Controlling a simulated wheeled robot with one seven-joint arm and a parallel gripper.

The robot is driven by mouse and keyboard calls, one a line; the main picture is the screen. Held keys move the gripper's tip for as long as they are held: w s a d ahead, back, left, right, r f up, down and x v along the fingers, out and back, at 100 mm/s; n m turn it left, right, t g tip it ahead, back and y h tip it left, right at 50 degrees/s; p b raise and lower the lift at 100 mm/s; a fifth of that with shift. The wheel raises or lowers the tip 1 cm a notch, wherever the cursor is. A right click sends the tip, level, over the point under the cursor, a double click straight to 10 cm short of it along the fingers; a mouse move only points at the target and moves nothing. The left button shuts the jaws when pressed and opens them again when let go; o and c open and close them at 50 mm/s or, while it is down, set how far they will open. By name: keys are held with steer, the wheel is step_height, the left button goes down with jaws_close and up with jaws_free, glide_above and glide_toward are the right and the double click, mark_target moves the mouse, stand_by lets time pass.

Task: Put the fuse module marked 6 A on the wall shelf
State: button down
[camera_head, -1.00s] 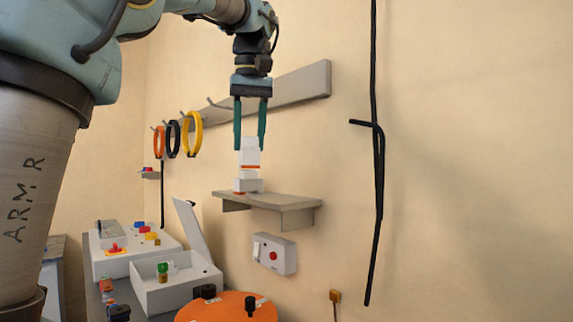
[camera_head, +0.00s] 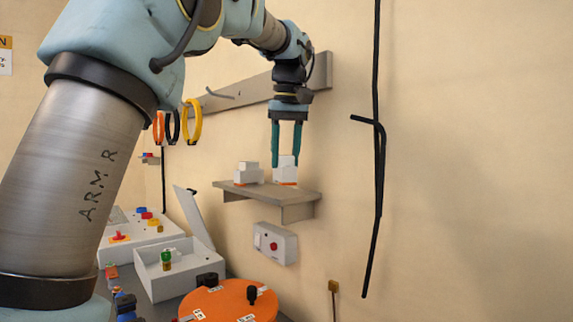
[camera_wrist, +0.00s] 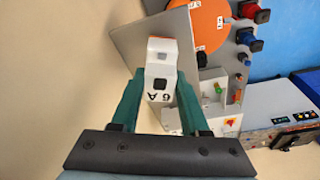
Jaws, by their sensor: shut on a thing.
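My gripper (camera_head: 286,162) points down over the right part of the wall shelf (camera_head: 265,196). It is shut on a white fuse module (camera_head: 286,174) with an orange band near its base. In the wrist view the module (camera_wrist: 162,55) sits between the green fingers, and its face reads "6 A". The module is upright with its base at the shelf top; I cannot tell whether it touches. A second white module (camera_head: 248,174) stands on the shelf to the left, a small gap apart; its marking is not readable. The shelf also shows in the wrist view (camera_wrist: 133,42).
Below the shelf is a wall box with a red button (camera_head: 275,248). An orange disc (camera_head: 228,306) and an open grey box (camera_head: 172,280) lie lower. Coloured rings (camera_head: 191,122) hang left of the gripper. A black cable (camera_head: 378,150) hangs on the right.

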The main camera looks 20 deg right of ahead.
steer(key=shift+f, duration=0.65)
steer(key=shift+d+f+p, duration=0.15)
steer(key=shift+p, duration=0.25)
steer(key=shift+f, duration=0.2)
steer(key=shift+f, duration=0.1)
steer(key=shift+c, duration=2)
jaws_free()
step_height(320, 180, up, 12)
steer(key=s, duration=0.2)
steer(key=shift+p, duration=0.3)
